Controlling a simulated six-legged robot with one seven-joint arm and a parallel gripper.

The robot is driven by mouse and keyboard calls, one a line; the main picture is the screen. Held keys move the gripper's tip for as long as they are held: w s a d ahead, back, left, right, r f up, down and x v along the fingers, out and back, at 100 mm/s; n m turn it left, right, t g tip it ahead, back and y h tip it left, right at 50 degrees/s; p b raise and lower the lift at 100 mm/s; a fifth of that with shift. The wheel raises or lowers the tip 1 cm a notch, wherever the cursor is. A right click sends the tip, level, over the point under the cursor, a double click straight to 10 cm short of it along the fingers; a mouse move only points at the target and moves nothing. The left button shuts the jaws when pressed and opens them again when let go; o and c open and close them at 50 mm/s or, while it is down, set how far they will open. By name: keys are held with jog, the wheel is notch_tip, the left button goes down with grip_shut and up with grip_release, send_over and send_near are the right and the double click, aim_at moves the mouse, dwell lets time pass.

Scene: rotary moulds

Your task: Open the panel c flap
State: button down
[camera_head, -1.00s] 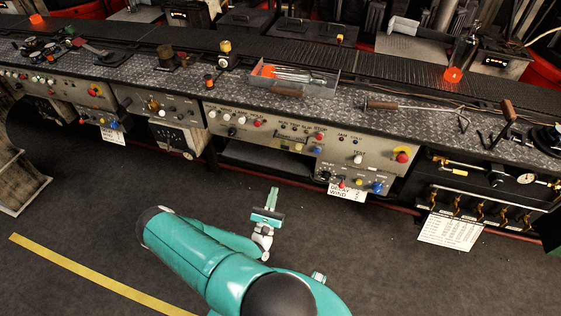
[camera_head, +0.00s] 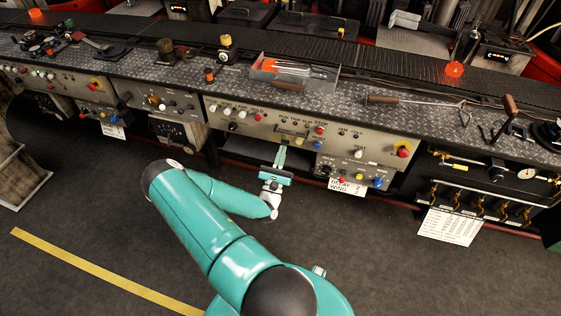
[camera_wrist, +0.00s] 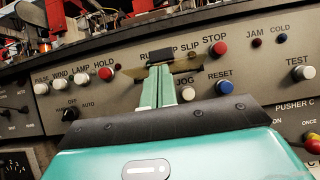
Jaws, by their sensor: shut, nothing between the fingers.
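On the middle control panel (camera_head: 265,122) a small olive-brown plate with a dark bar along its top, apparently the flap (camera_head: 287,140), sits below the RUN, SLIP and STOP row. It also shows in the wrist view (camera_wrist: 186,66), looking closed, with its middle hidden behind my fingers. No label on the flap itself is readable. My gripper (camera_head: 280,150) is shut and empty, pointing at the panel from below. In the wrist view its fingertips (camera_wrist: 159,68) overlap the flap, just below the dark bar (camera_wrist: 174,54). I cannot tell if they touch it.
A red STOP button (camera_wrist: 218,48), a blue RESET button (camera_wrist: 211,87) and a white JOG knob (camera_wrist: 186,93) lie close around the flap. A pusher panel (camera_head: 350,175) juts out at lower right. An open shelf (camera_head: 245,152) lies below; the floor in front is clear.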

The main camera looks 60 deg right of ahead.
aim_at(284, 140)
jog(key=shift+r, duration=0.15)
notch_tip(284, 140, up, 2)
jog(key=y, duration=0.2)
jog(key=shift+r+y, duration=0.2)
jog(key=shift+y, duration=0.1)
jog(key=shift+d+r+g+y, duration=0.15)
jog(key=shift+r+g+y, duration=0.2)
jog(key=shift+r, duration=0.25)
jog(key=shift+f, duration=0.1)
